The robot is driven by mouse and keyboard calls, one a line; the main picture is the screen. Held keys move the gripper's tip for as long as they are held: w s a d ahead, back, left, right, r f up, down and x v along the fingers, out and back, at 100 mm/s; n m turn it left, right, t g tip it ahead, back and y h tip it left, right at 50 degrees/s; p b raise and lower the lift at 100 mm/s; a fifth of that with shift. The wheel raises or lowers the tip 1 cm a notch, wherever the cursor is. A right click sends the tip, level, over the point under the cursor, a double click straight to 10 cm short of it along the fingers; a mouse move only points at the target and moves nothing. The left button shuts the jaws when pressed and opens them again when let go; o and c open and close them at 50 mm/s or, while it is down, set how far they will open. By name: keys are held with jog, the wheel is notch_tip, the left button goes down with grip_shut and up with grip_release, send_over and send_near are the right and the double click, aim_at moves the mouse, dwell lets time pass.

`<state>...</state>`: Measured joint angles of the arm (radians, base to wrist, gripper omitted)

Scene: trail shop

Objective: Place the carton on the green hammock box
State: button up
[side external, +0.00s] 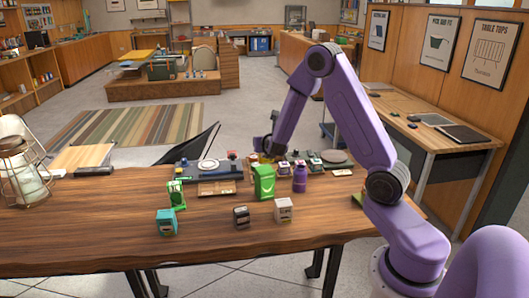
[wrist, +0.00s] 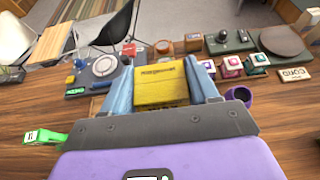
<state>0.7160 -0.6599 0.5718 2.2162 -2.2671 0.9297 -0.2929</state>
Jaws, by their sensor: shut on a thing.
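The carton (wrist: 160,88) is a yellow box, held between my gripper's two blue-grey fingers (wrist: 162,76) in the wrist view. In the side external view my gripper (side external: 267,152) points down, at the back of the green hammock box; the carton shows little there. The green hammock box (side external: 264,183) stands upright on the wooden table, bright green with a pale curved mark. In the wrist view I cannot make it out; my gripper and the carton may cover it. I cannot tell whether the carton touches it.
A dark tray (side external: 227,171) lies behind.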

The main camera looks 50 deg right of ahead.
jog(key=shift+w+d+f, duration=0.2)
jog(key=shift+w+f, duration=0.1)
jog(key=shift+f, duration=1.65)
jog(key=shift+f, duration=0.1)
jog(key=o, duration=1.1)
